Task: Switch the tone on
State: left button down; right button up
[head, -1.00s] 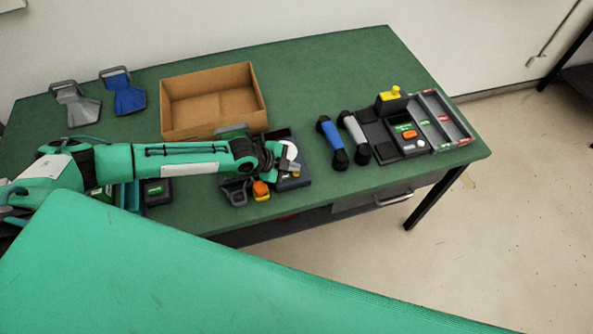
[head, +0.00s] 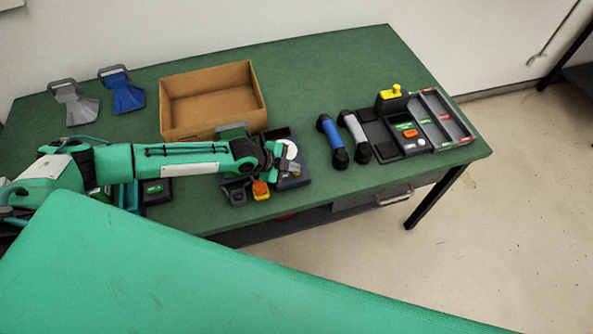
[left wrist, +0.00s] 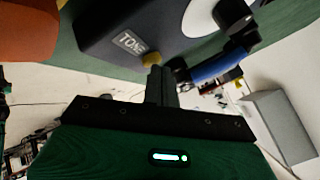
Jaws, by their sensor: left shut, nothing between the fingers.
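The tone unit is a dark box (head: 291,184) near the front edge of the table, partly hidden by my left arm. In the left wrist view the box (left wrist: 135,35) carries a "TONE" label (left wrist: 129,42) and a small yellow knob (left wrist: 152,59) on its edge. A white disc (head: 291,150) shows on the unit's top. My left gripper (head: 279,172) is shut and empty over the unit. In the left wrist view its fingertips (left wrist: 161,72) are right beside the yellow knob; I cannot tell whether they touch it. My right gripper is not in view.
An orange-yellow part (head: 260,189) sits just left of the unit. Blue (head: 332,142) and grey (head: 355,138) handsets lie to its right, by a panel with buttons (head: 408,135). An open cardboard box (head: 212,128) stands behind my arm.

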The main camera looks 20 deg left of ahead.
aim_at(293, 173)
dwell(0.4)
pick_arm(q)
jog(key=shift+r, duration=0.35)
jog(key=shift+r+p, duration=0.1)
jog(key=shift+p, duration=0.25)
notch_tip(293, 173, up, 6)
jog(key=p, duration=0.4)
